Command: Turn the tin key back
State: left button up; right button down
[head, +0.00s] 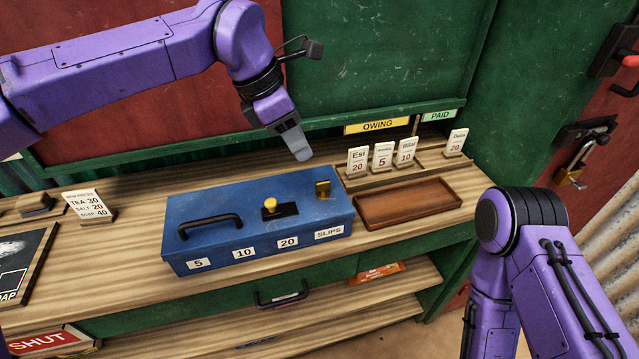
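The blue tin (190,232) stands closed on the wooden counter, with a black handle (209,222) on its lid. A brass, upright flat piece that looks like the key (322,189) stands at the lid's right end. A yellow knob (270,204) sits on a black plate in the middle of the lid. My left gripper (301,153) hangs above and behind the tin's right part, apart from the brass piece. Its fingers overlap from this side, so their opening cannot be judged. My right arm comes in at the lower right, and its gripper is out of view.
A brown wooden tray (362,222) lies right of the tin. Behind it, several number cards (383,156) stand in a rack below the OWING sign (377,126). A price card (90,205) stands to the left. A padlock (571,178) hangs on the red door.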

aim_at(322, 182)
pick_arm(q)
jog(key=x, duration=0.7)
jog(key=p+x, duration=0.1)
jog(key=x, duration=0.3)
jog(key=shift+w+f, duration=0.2)
jog(key=shift+w, duration=0.1)
grip_shut()
